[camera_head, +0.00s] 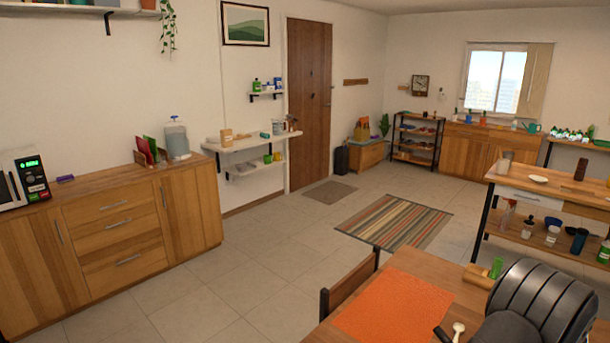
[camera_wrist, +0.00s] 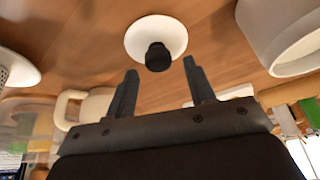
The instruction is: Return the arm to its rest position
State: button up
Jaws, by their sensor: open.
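My gripper (camera_wrist: 160,67) shows in the wrist view with its two dark fingers apart and nothing between them. Just beyond the fingertips is a white round dish-like thing (camera_wrist: 142,32) with a black knob-like part (camera_wrist: 158,57) in front of its middle. It lies over a brown wood surface (camera_wrist: 75,35). I cannot tell whether it is a spice dispenser. The gripper cannot be made out in the head view.
In the wrist view, a large white cup-like thing (camera_wrist: 280,30) is at right and a cream mug (camera_wrist: 88,106) at left. In the head view, an orange mat (camera_head: 395,308) lies on the near table (camera_head: 440,272). A shelf unit (camera_head: 540,190) stands at right. The tiled floor (camera_head: 235,270) is open.

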jog(key=shift+f, duration=0.7)
jog(key=v, duration=1.2)
jog(key=x, duration=1.2)
jog(key=shift+a+f, duration=0.1)
jog(key=shift+f, duration=0.1)
notch_tip(320, 180, up, 4)
jog(key=shift+f, duration=0.1)
jog(key=s+r, duration=0.7)
jog(key=s, duration=0.4)
jog(key=w+a+r+m+g, duration=0.1)
jog(key=w+a+r+m, duration=0.1)
jog(key=w+a+r, duration=0.3)
jog(key=w+a+r+m+g, duration=0.1)
jog(key=w+r+m, duration=0.1)
jog(key=w, duration=0.5)
jog(key=w+f, duration=0.4)
jog(key=w, duration=0.2)
